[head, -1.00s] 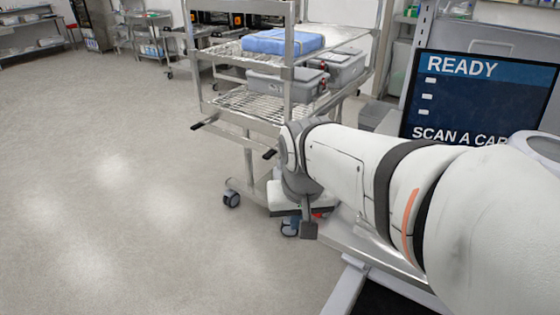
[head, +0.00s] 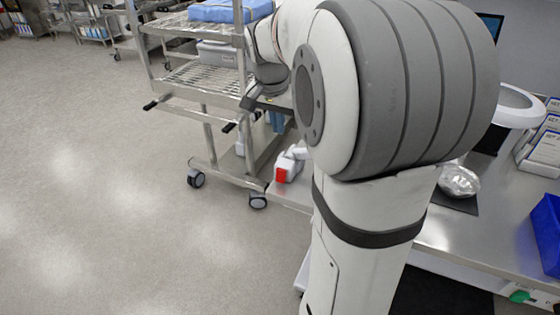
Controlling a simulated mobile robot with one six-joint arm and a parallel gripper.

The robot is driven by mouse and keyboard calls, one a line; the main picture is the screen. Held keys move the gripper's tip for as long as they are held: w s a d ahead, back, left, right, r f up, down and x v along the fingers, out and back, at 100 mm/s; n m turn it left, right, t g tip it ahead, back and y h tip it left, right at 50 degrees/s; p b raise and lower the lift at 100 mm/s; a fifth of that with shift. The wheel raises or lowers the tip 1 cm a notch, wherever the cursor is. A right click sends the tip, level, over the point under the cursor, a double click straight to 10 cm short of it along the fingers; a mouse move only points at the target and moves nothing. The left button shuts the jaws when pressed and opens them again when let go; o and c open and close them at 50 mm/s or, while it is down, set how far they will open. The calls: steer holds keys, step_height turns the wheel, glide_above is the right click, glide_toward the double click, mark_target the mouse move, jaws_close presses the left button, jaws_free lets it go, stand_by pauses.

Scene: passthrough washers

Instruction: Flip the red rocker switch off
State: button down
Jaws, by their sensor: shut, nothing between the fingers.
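I cannot make out a red rocker switch for certain. A small red patch (head: 281,175) shows on a white device (head: 293,160) at the left end of the steel bench; it is too small to tell what it is. My gripper (head: 262,104) is shut and empty, in front of the steel cart and above and left of the white device, apart from it. Its fingers are small and dark in this view. My arm covers much of the bench and most of the screen behind it.
A steel wire cart (head: 200,75) with a blue bundle (head: 222,11) and grey bins stands behind my gripper. The steel bench (head: 462,235) holds a foil-like silver item (head: 459,180), boxes (head: 545,148) and a blue bin (head: 548,228). A green button (head: 519,296) is on the bench front. Floor at left is clear.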

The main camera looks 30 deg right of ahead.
glide_toward(282, 170)
steer(key=x, duration=0.5)
steer(key=shift+w+d+f+p, duration=0.1)
steer(key=shift+w+d+p, duration=0.15)
steer(key=shift+p, duration=0.1)
steer(key=shift+s+a+f, duration=0.1)
steer(key=shift+f, duration=0.6)
